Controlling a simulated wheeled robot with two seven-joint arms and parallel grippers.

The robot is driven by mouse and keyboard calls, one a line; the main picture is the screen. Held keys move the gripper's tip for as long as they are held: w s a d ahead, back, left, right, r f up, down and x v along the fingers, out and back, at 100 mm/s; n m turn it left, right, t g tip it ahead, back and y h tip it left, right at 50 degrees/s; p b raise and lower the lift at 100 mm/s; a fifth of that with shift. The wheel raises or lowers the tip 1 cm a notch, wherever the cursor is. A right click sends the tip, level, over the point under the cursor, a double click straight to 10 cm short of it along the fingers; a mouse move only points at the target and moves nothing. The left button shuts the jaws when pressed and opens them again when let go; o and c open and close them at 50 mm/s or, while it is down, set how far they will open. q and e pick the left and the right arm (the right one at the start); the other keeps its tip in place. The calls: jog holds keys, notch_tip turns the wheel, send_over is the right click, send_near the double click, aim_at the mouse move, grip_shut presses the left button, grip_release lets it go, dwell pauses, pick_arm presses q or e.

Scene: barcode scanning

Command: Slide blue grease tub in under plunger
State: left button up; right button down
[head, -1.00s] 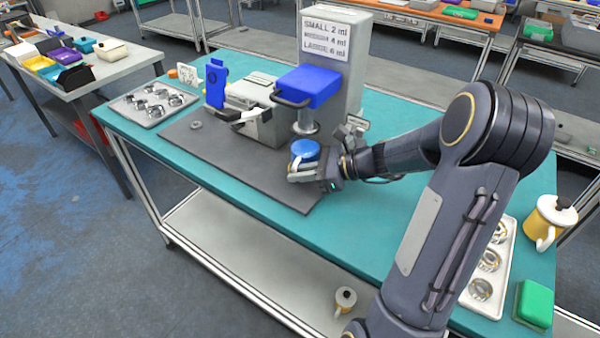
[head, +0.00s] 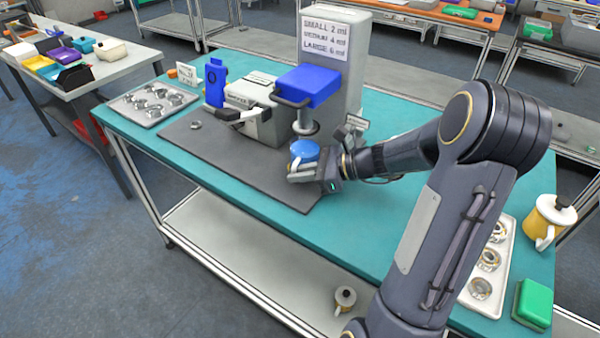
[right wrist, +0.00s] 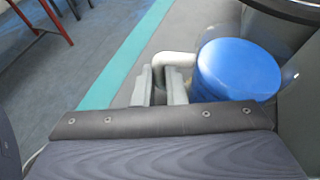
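The blue grease tub (head: 304,151) is at the front of the grey dispenser, just below the metal plunger (head: 306,123) in the head view. Whether it is fully centred under the plunger I cannot tell. My right gripper (head: 302,174) is at the tub's near side. In the right wrist view the tub's blue round top (right wrist: 238,70) is right of the fingers (right wrist: 160,86), which are close together around its pale handle (right wrist: 175,60). The plunger hangs from a blue block (head: 309,86) with a dark handle. My left gripper is not in view.
The dispenser column (head: 347,60) carries a volume label. A grey machine (head: 254,105) stands left of the plunger on a dark mat (head: 225,150). The mat's front left is mostly clear.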

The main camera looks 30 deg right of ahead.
jog(key=c, duration=1.4)
grip_release()
jog(key=v, duration=0.8)
jog(key=s+a+n+g+h, duration=0.3)
jog(key=s+a+n+h, duration=0.2)
jog(key=s+a+n, duration=1.2)
jog(key=n, duration=0.8)
jog(key=shift+r+g+h+p, duration=0.15)
jog(key=shift+g+h+p, duration=0.15)
jog(key=shift+g+p, duration=0.1)
